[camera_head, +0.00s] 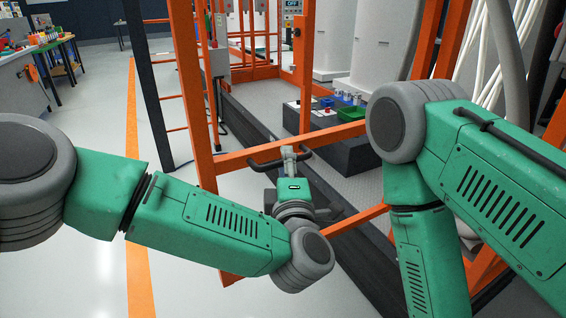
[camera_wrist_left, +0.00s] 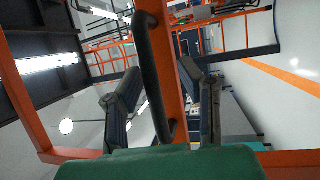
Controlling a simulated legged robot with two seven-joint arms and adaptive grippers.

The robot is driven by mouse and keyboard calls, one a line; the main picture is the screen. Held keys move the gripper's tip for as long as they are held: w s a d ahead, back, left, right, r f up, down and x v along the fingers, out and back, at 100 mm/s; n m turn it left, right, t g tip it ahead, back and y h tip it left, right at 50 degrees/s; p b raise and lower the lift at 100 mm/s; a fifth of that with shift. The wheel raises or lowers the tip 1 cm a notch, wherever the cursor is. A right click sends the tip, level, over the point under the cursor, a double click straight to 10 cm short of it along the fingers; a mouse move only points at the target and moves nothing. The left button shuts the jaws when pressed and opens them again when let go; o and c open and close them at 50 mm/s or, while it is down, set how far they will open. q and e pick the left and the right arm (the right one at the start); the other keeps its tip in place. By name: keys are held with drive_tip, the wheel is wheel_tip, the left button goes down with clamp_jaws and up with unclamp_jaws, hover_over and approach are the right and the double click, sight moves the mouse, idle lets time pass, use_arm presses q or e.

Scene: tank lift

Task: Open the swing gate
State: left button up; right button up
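The swing gate is an orange frame; its crossbar (camera_head: 236,159) runs in front of me in the head view and also shows as an upright bar in the left wrist view (camera_wrist_left: 170,50). A black handle (camera_head: 265,164) is fixed along this bar; it also shows in the left wrist view (camera_wrist_left: 147,60). My left gripper (camera_head: 291,168) is at the handle. In the left wrist view my left gripper (camera_wrist_left: 160,95) has its fingers apart, one on each side of the handle, with gaps visible. Contact with the handle is not visible. My right gripper is out of view.
Beyond the gate is a metal platform (camera_head: 262,98) with a dark control box (camera_head: 345,150) bearing buttons and bins. Large white tanks (camera_head: 386,45) stand behind. An orange floor line (camera_head: 139,270) crosses clear floor at left. A workbench (camera_head: 25,85) stands far left.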

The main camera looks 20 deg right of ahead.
use_arm(q)
drive_tip(key=shift+d+r, duration=0.1)
drive_tip(key=shift+d, duration=0.05)
drive_tip(key=shift+s, duration=0.2)
drive_tip(key=v, duration=1.1)
drive_tip(key=shift+s+f, duration=0.25)
drive_tip(key=shift+f, duration=0.05)
